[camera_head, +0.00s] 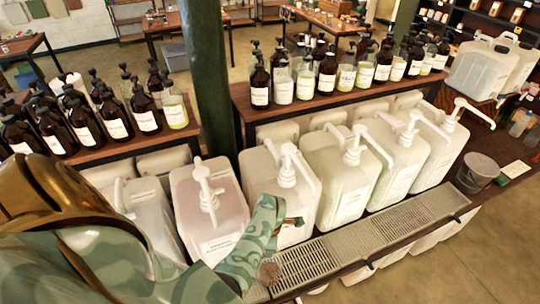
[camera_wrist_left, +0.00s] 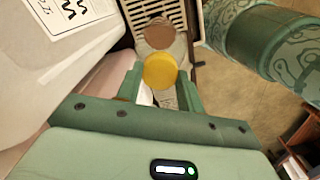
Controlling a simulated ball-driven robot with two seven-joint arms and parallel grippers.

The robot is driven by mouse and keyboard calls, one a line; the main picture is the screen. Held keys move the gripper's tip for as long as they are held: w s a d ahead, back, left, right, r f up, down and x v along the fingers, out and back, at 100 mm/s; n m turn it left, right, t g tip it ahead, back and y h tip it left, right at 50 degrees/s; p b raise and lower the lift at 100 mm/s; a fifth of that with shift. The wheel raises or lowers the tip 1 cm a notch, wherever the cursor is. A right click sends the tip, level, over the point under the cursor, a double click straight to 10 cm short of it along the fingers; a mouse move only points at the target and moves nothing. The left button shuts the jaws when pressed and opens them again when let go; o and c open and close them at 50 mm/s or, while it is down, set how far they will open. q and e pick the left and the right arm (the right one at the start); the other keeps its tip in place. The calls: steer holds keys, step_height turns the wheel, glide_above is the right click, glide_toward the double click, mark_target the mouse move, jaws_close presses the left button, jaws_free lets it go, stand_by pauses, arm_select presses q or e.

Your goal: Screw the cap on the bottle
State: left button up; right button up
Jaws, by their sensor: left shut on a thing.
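In the left wrist view, my left gripper (camera_wrist_left: 160,90) is shut with its two green fingers on either side of a yellow round thing (camera_wrist_left: 160,71). I cannot tell whether that is the bottle's top or a cap. A brown round thing (camera_wrist_left: 159,33) shows just beyond it, near the drain grate; I cannot tell if the two touch. A small brown round thing (camera_head: 268,272) also shows by the grate in the head view. My left arm hides much of the lower left there, and the left gripper's fingers are not clear. My right gripper is not in view.
A drain grate (camera_head: 309,264) runs along the front of the counter. Large white pump jugs (camera_head: 340,178) stand in a row behind it. A dark green post (camera_head: 207,80) rises behind the jugs. Brown pump bottles (camera_head: 260,82) fill the shelves behind. A grey bucket (camera_head: 477,172) stands at the right.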

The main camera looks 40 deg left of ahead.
arm_select(q)
steer(key=m+p, duration=0.1)
steer(key=m, duration=0.3)
steer(key=shift+a+r+m, duration=0.1)
steer(key=shift+m, duration=1.4)
steer(key=m, duration=0.4)
steer(key=o, duration=1.1)
